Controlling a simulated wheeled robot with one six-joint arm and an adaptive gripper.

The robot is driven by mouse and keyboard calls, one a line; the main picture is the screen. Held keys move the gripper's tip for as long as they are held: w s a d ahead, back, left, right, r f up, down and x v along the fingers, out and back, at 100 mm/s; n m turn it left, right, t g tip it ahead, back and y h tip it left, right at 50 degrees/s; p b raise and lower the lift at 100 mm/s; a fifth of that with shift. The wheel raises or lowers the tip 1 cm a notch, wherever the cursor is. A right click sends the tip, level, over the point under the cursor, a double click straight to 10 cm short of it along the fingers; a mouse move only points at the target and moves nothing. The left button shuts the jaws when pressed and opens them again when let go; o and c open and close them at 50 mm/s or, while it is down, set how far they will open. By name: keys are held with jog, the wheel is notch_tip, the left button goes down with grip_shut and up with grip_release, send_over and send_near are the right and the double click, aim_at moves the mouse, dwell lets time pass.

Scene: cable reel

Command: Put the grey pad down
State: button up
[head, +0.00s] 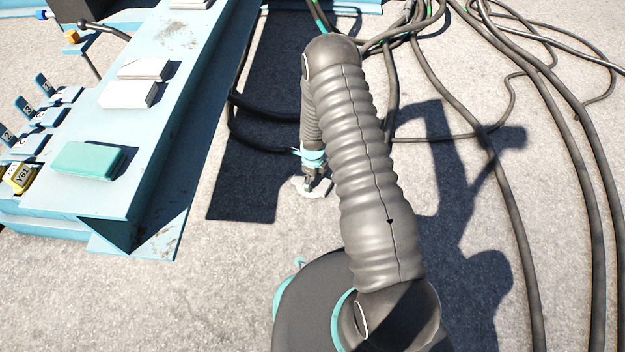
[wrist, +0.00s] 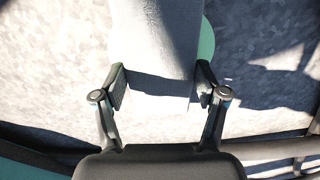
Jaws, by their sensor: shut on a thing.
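How far the pad is above the ground is hard to tell.
A light-blue bench (head: 150,145) at left carries white blocks (head: 128,95) and a teal pad (head: 88,161). Black cables (head: 505,190) run over the ground at right, and more (head: 255,145) lie behind my gripper. A teal rounded edge (wrist: 207,42) shows beside the grey pad.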

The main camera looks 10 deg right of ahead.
jog(key=o, duration=1.3)
jog(key=shift+c, duration=0.2)
